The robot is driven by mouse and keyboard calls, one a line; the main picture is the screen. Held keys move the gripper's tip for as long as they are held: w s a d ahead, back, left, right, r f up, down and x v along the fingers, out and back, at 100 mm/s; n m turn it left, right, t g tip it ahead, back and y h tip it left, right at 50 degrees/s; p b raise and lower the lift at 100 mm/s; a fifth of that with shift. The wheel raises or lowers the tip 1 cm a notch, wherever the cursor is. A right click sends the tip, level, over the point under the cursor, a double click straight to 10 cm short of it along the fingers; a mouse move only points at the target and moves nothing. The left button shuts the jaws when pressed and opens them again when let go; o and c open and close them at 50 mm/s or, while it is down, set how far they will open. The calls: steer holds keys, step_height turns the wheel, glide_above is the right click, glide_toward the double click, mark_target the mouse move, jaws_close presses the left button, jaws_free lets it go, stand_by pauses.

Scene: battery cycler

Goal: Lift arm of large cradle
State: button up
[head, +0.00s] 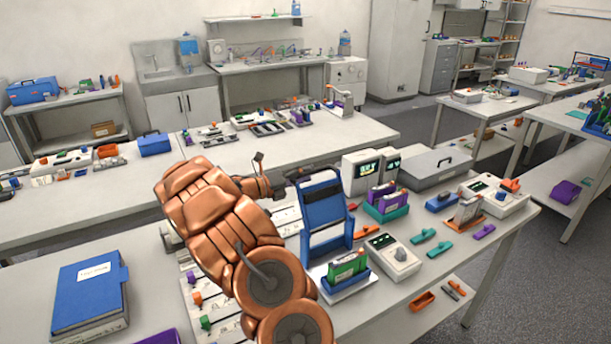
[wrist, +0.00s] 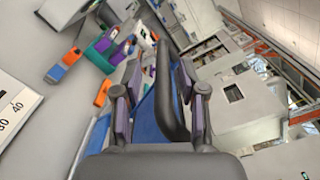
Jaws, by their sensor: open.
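A tall blue frame (head: 326,212), which looks like the large cradle with its arm, stands on the near bench right of my copper-coloured arm. I cannot tell for certain where its base and arm join. My gripper (head: 292,178) is at the frame's upper left side, small and partly hidden in the head view. In the wrist view my gripper (wrist: 160,72) is open, with a finger on each side. A dark curved bar (wrist: 168,95) passes between the fingers, with a blue part (wrist: 146,122) beside it. I cannot tell whether either finger touches the bar.
A smaller blue holder with a green block (head: 347,266) stands in front of the frame. A grey meter (head: 393,257), a purple-and-teal holder (head: 386,204) and two monitors (head: 371,172) are close on the right. A blue binder (head: 90,295) lies at the left.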

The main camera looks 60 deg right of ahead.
steer(key=shift+w+a, duration=0.1)
steer(key=v, duration=1.1)
steer(key=shift+w+a, duration=0.15)
steer(key=shift+a, duration=0.2)
steer(key=x, duration=1.2)
steer(key=shift+w, duration=0.15)
steer(key=shift+r, duration=0.1)
